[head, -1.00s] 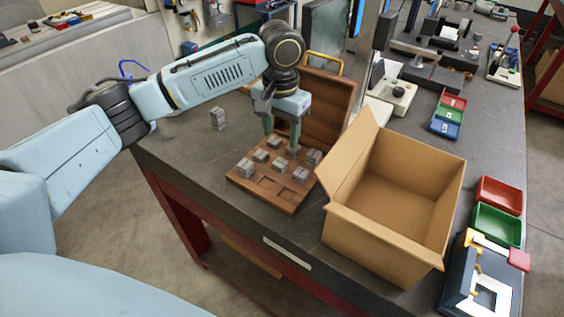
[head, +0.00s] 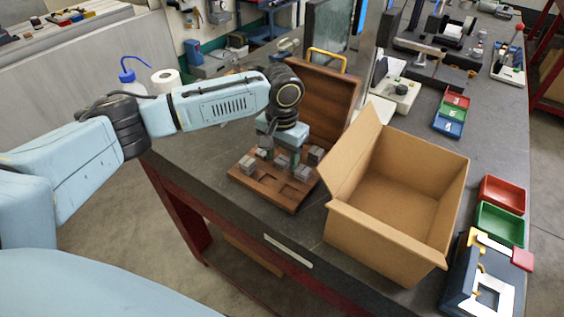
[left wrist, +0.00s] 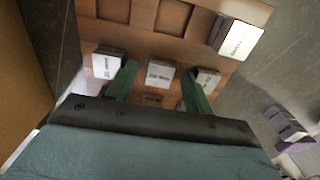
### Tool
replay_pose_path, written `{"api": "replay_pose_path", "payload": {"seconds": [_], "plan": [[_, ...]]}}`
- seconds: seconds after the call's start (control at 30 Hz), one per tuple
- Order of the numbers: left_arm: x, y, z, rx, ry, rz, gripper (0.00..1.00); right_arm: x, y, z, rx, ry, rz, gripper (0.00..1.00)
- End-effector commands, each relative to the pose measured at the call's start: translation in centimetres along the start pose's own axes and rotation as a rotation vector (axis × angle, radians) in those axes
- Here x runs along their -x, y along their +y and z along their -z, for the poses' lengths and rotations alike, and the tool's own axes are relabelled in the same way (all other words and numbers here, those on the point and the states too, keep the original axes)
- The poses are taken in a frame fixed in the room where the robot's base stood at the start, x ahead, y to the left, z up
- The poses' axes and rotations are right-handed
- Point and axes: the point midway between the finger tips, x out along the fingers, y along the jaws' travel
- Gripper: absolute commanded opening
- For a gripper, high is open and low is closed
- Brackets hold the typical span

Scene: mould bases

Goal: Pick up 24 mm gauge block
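The wooden case (head: 262,190) lies open on the bench, with several grey gauge blocks in its recesses. My left gripper (head: 282,158) is low over the case, pointing down with its fingers apart. In the left wrist view, a labelled gauge block (left wrist: 160,75) sits between the two green fingers, with gaps visible. Other blocks stand close beside the fingers, one at left (left wrist: 107,63) and one at right (left wrist: 208,79). A larger block (left wrist: 238,40) sits near the case's edge. The labels are too small to read surely, so I cannot tell which block is 24 mm. My right gripper is out of view.
An open cardboard box (head: 395,200) stands right beside the case. The raised case lid (head: 325,100) is behind the gripper. Red (head: 503,193) and green (head: 500,224) trays are at the right. In the left wrist view, a grey stack (left wrist: 287,123) stands on the bench outside the case.

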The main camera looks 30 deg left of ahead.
Motion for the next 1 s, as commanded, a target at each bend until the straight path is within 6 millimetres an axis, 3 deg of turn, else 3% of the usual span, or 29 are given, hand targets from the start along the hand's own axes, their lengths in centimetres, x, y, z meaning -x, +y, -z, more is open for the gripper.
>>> {"api": "replay_pose_path", "payload": {"seconds": [0.03, 0.4, 0.67, 1.0], "plan": [[0.0, 0.0, 0.0, 0.0, 0.0, 0.0, 0.45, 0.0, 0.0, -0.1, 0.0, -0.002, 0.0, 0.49], [0.1, 0.0, 0.0, 0.0, 0.001, -0.001, 0.0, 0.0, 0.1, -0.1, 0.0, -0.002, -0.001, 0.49], [0.6, 0.0, 0.1, 0.0, 0.002, -0.001, 0.0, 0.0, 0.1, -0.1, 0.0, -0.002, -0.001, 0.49], [6.8, 0.1, 0.1, 0.0, 0.004, -0.002, 0.0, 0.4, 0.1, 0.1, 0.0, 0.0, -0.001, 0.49]]}}
